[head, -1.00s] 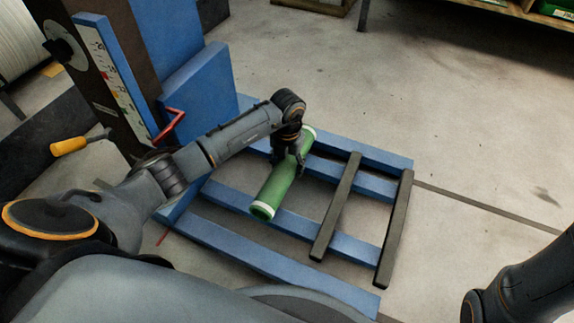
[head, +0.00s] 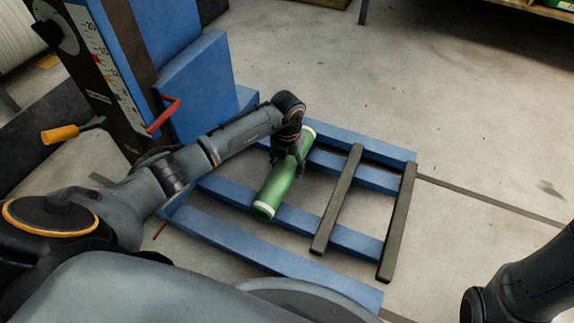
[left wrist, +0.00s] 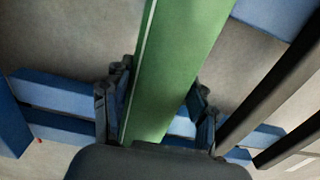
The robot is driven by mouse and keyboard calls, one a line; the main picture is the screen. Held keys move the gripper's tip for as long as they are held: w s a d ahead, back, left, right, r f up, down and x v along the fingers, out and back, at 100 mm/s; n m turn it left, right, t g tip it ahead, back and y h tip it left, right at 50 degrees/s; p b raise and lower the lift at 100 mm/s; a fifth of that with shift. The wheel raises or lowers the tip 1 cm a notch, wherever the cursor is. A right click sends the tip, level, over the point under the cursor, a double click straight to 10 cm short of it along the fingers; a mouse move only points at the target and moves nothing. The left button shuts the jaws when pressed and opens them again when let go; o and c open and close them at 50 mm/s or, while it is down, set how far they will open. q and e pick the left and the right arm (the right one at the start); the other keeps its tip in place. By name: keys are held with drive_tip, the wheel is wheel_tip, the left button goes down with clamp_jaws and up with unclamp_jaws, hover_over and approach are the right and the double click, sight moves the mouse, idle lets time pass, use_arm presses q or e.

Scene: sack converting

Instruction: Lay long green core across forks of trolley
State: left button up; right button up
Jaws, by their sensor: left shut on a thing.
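The green core (head: 275,192) is a long tube with pale ends, slanting from lower left to upper right in the head view. My left gripper (head: 287,158) is shut on it around its upper middle part. The core lies crosswise over the blue forks (head: 356,242) of the trolley (head: 198,85); I cannot tell whether it touches them. In the left wrist view the green core (left wrist: 178,55) runs between the two fingers of my left gripper (left wrist: 160,95), with blue fork bars below it. My right gripper is out of view.
Two dark bars (head: 337,200) lie across the forks to the right of the core, roughly parallel to it. Open concrete floor lies beyond the forks.

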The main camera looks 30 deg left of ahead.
use_arm(q)
drive_tip(key=shift+f, duration=0.35)
drive_tip(key=o, duration=1.6)
drive_tip(key=shift+o, duration=0.2)
wheel_tip(320, 180, up, 12)
